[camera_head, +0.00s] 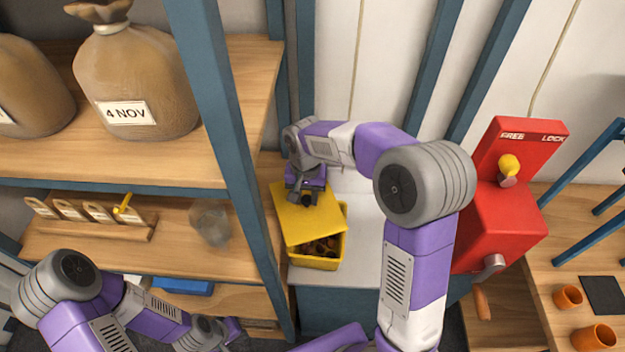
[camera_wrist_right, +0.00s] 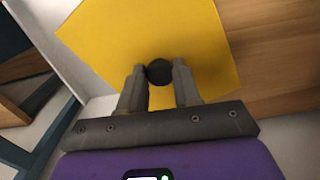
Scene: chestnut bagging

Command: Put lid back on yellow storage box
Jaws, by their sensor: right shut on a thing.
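The yellow storage box (camera_head: 315,263) stands on the white counter between the shelf post and my right arm. Chestnuts show inside it through the uncovered front part. The yellow lid (camera_head: 310,231) is over the back of the box, turned askew to it; I cannot tell whether it touches the rim. In the right wrist view, the lid (camera_wrist_right: 205,60) has a dark round knob (camera_wrist_right: 160,72) between my fingers. My right gripper (camera_head: 306,197) is shut on that knob. My left gripper (camera_head: 232,335) is low at the bottom, away from the box; its fingers are not clear.
A blue shelf post (camera_head: 235,150) rises just left of the box. Sacks (camera_head: 135,75), a tag rack (camera_head: 90,225) and a glass jar (camera_head: 211,222) stand on the shelves. A red machine (camera_head: 500,215) is on the right. Bare counter (camera_head: 365,230) lies right of the box.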

